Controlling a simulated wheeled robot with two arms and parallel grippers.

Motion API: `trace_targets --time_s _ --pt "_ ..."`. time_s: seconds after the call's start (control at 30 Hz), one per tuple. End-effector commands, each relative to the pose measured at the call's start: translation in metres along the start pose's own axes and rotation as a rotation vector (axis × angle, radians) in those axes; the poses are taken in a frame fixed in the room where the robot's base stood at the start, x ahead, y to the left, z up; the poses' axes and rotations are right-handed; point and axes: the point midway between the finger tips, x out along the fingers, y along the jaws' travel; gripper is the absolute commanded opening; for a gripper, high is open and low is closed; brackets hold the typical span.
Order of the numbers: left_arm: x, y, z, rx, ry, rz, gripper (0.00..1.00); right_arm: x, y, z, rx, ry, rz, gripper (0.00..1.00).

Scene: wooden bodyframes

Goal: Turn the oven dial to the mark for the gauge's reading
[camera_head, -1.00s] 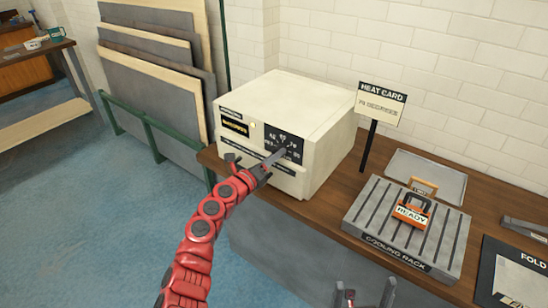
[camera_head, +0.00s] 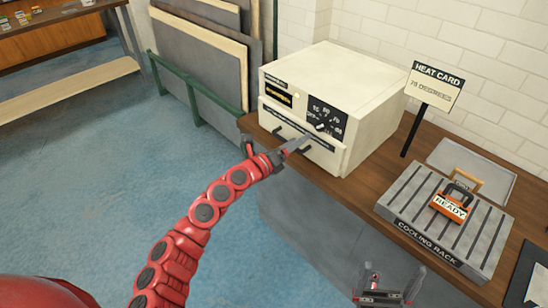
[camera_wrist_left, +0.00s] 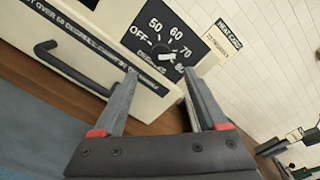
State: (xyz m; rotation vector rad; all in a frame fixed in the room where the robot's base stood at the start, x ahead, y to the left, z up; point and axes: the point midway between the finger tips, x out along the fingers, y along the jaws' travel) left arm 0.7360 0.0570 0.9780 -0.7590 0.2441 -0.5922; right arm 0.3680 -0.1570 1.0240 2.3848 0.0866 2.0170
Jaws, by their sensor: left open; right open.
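The cream oven (camera_head: 318,82) stands on the bench. Its black dial panel carries OFF, 50, 60, 70 and 80. The round dial (camera_head: 320,126) also shows in the left wrist view (camera_wrist_left: 162,52); a small pale mark lies on its lower right side, but its exact setting is unclear. A dark display with yellow characters (camera_head: 279,94), too small to read, is at the left of the oven front. My left gripper (camera_head: 277,142) is open and empty before the oven, fingertips below the dial and apart from it. My right gripper (camera_head: 393,272) is open and empty at the bottom.
A heat card (camera_head: 436,84) on a post stands right of the oven; its number is blurred. A black oven handle (camera_wrist_left: 70,68) is near my left finger.

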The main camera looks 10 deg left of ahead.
Motion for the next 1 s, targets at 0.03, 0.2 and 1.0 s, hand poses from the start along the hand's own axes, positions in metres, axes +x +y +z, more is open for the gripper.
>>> trace_targets --time_s 0.03,0.2,1.0 --pt "-0.012 0.002 -0.004 0.004 0.007 0.002 0.75 -0.003 0.0 0.001 0.0 0.0 0.0 1.0" --pt "-0.05 0.004 -0.003 0.002 0.004 0.003 0.75 -0.009 -0.001 0.002 0.0 0.0 0.0 1.0" --pt "-0.091 0.0 -0.001 0.0 0.003 -0.001 0.75 -0.01 -0.001 0.002 0.0 0.0 0.0 1.0"
